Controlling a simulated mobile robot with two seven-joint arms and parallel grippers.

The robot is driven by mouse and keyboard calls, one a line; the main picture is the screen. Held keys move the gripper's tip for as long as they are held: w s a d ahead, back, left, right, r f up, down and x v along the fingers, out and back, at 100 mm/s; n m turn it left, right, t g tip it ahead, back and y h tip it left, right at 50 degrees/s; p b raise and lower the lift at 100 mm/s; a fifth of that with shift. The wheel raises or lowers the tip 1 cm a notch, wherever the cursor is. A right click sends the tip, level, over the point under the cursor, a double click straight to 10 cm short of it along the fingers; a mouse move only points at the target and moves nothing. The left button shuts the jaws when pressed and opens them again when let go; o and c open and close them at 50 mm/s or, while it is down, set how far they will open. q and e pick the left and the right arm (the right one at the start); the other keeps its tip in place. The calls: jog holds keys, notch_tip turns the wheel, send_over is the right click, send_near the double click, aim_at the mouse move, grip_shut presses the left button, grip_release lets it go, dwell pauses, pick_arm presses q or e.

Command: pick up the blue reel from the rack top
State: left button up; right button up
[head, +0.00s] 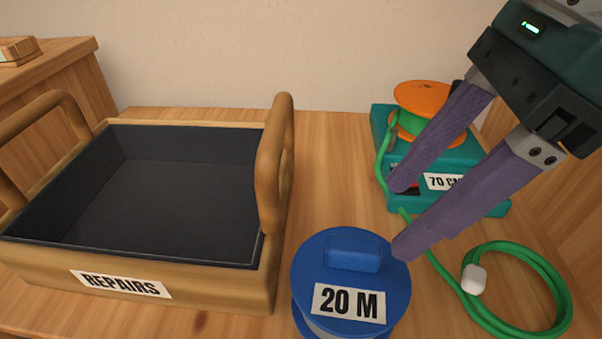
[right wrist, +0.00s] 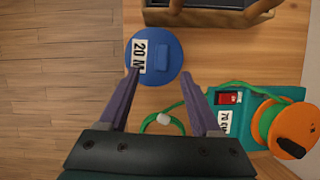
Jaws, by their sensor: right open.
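The blue reel (head: 345,278) stands on the wooden rack top (head: 330,180) at the front middle, with a raised blue block on its upper face and a "20 M" label. My right gripper (head: 400,216) comes in from the upper right, open and empty, with its purple fingers pointing toward the reel. One fingertip appears close to the reel's right rim; whether it touches I cannot tell. In the right wrist view the reel (right wrist: 168,62) lies beyond and partly between the open fingertips (right wrist: 160,73). My left gripper is not in view.
A wooden tray labelled "REPAIRS" (head: 215,296), dark-lined and empty, stands left of the reel. A teal unit (head: 480,161) carries an orange reel (head: 425,97) at the back right. A coiled green cable (head: 545,255) with a white plug (head: 474,279) lies at right.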

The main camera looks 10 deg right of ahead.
aim_at(354, 244)
jog(key=shift+x, duration=0.9)
jog(key=b+x, duration=0.1)
jog(key=x, duration=0.4)
jog(key=shift+w+a+b, duration=0.15)
jog(key=shift+w+b, duration=0.1)
jog(key=shift+b, duration=0.15)
jog(key=shift+c, duration=0.3)
jog(key=shift+r, duration=0.1)
grip_shut()
